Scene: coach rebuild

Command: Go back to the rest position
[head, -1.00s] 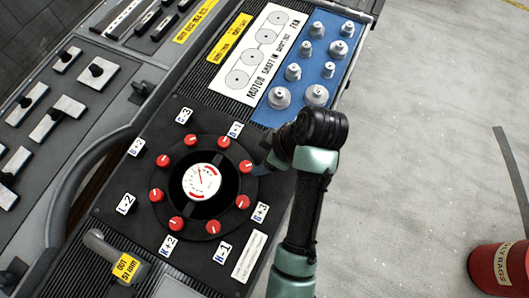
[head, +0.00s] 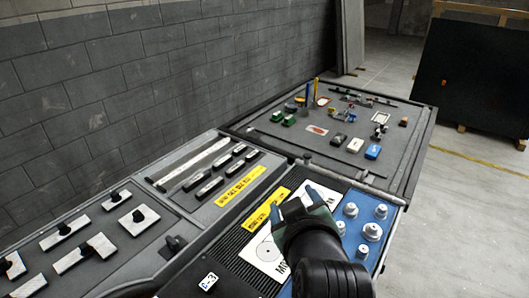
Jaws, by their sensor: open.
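My gripper (head: 298,199) shows in the head view at the lower middle, at the end of my dark arm. Its blue fingers are spread and I see nothing between them. In the picture it lies over the white motor-shaft card (head: 262,250) and beside the blue panel (head: 362,245) with several silver knobs. My arm hides part of the card and part of the panel. I cannot tell the height of the gripper above the console.
A grey console with switch plates (head: 85,254) lies at left. Yellow labels (head: 240,186) are near the middle. A dark board (head: 270,137) with small coloured parts lies behind. A block wall (head: 150,85) runs along the left. The floor (head: 470,225) at right is clear.

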